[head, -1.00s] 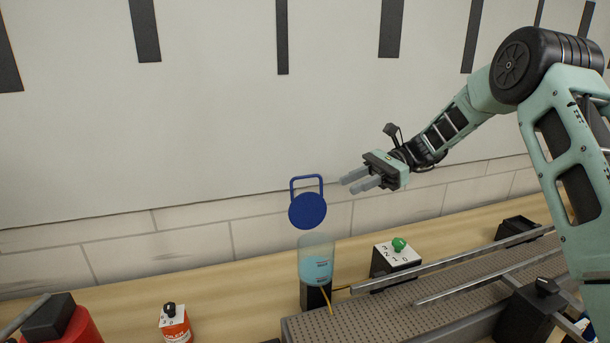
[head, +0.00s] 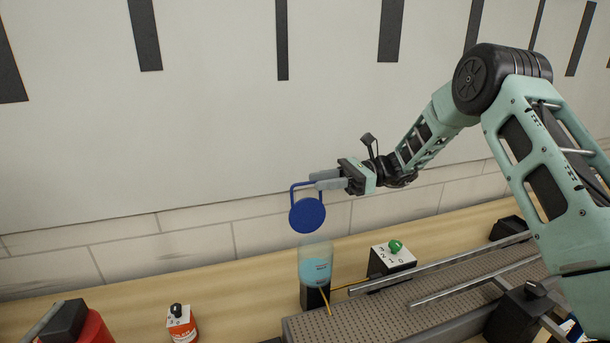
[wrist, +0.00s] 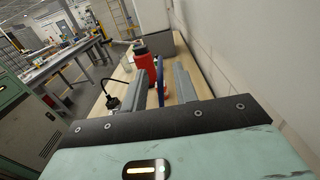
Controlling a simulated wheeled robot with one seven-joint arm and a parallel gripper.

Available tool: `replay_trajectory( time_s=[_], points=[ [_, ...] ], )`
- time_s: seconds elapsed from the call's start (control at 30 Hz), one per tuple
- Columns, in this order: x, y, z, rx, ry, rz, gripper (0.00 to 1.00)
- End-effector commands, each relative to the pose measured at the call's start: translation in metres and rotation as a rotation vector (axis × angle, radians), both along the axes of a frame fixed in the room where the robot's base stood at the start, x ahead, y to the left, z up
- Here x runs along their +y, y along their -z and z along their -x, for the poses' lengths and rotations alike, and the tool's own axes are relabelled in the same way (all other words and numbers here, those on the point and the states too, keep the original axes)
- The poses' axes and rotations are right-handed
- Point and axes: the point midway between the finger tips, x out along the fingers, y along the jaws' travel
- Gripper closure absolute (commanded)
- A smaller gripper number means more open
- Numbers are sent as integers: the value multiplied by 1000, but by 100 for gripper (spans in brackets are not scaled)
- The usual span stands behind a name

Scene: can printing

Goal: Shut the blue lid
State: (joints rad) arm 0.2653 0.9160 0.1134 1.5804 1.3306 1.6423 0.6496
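The blue lid (head: 307,215) stands raised and upright above a clear container (head: 315,262) with light blue contents. Its loop handle (head: 292,197) points up. My gripper (head: 314,180) comes in from the right, its fingertips at the upper right of the handle. In the head view the fingers overlap the handle's corner; I cannot tell if they touch it. In the wrist view the fingers are apart, and the lid shows edge-on as a narrow blue strip (wrist: 160,82) in the gap between them. The gripper is open and holds nothing.
A white-topped box with a green knob (head: 395,246) stands right of the container, behind a conveyor (head: 380,313) with metal rails. A wall runs close behind.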

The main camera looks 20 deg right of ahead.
Motion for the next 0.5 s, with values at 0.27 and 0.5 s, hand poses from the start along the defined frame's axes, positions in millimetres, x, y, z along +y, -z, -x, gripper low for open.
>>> replay_trajectory(
  time_s=[0.27, 0.5],
  points=[
    [39, -1, 2, 1, 0, 1, 71],
    [47, 0, 2, 1, 1, 1, 71]
  ],
)
